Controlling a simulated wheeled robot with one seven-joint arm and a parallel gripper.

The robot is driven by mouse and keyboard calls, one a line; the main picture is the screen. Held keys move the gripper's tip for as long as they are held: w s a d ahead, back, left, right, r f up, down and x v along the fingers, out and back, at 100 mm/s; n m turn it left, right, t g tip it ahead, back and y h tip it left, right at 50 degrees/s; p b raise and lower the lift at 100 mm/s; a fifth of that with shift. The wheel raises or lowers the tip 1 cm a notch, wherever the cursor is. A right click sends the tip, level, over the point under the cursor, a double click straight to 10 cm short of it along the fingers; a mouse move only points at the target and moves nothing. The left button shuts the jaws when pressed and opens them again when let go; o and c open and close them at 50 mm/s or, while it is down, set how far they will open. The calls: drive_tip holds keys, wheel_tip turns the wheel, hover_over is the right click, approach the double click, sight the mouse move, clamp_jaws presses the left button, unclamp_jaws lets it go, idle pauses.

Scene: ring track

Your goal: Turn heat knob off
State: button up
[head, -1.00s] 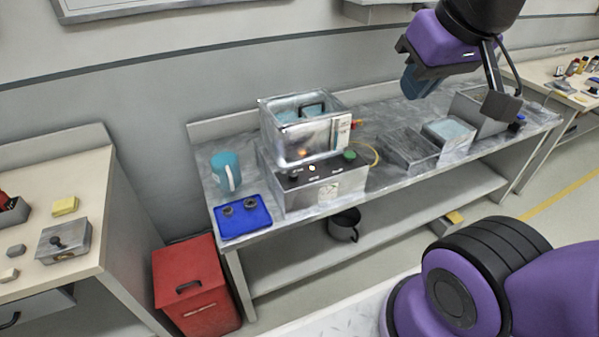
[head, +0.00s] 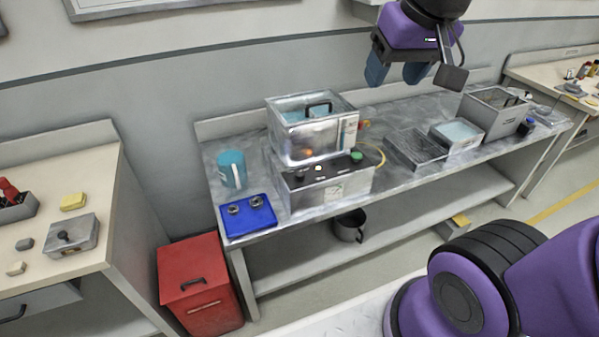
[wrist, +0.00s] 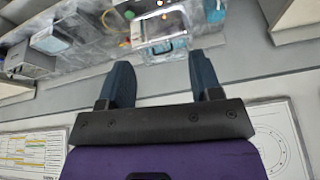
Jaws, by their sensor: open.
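The heater unit is a metal box base (head: 322,190) with a square glass-and-metal tank (head: 310,135) on top, on the long grey bench. Its front panel carries a black knob (head: 300,175) at the left, a small white light or button (head: 319,168) and a green knob (head: 356,156) at the right. The labels are too small to read, so I cannot tell which is the heat knob. An orange glow shows on the tank's front. My gripper (head: 397,74) is open and empty, high above and right of the unit. In the wrist view my gripper (wrist: 160,65) has its blue fingers apart, the tank (wrist: 163,35) beyond them.
A teal mug (head: 231,170) and a blue tray (head: 250,224) with two small rings stand left of the unit. Metal trays (head: 415,150) and a grey bin (head: 492,112) stand right. A yellow hose curves beside the unit. A red bin (head: 198,285) is on the floor.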

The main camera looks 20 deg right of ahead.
drive_tip(key=w+a+f+m+g, duration=0.15)
drive_tip(key=w+f, duration=0.25)
drive_tip(key=w, duration=0.5)
drive_tip(key=m+g, duration=0.3)
drive_tip(key=m, duration=0.1)
hover_over(299, 173)
wheel_tip(299, 173, down, 25)
wheel_tip(299, 173, down, 12)
drive_tip(key=shift+r, duration=0.15)
drive_tip(key=c, duration=0.9)
